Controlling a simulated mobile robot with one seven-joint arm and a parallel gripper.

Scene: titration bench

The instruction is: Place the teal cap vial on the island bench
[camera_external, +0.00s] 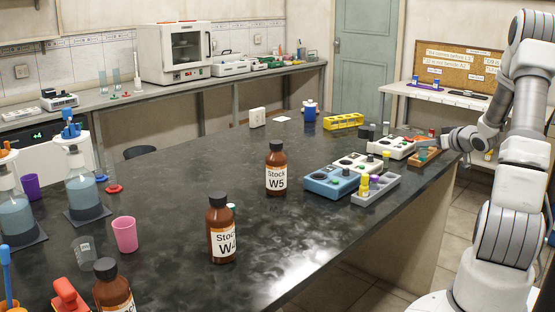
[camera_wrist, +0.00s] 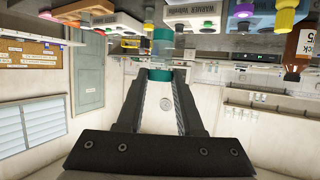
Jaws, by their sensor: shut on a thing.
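My gripper (camera_wrist: 161,72) is shut on the teal cap vial (camera_wrist: 163,42), which shows as a teal shape between and beyond the fingertips in the wrist view. In the external view my gripper (camera_external: 443,142) is at the right edge of the dark-topped island bench (camera_external: 160,200), close to a small orange-brown rack (camera_external: 425,157). The held vial is too small and crowded to make out in the external view. I cannot tell whether it touches the bench.
Near my gripper stand a white block with round wells (camera_external: 392,147), a blue one (camera_external: 330,182) and a grey rack with yellow-capped vials (camera_external: 375,188). Brown bottles W5 (camera_external: 276,170) and W4 (camera_external: 221,230) stand further left. The bench middle is clear.

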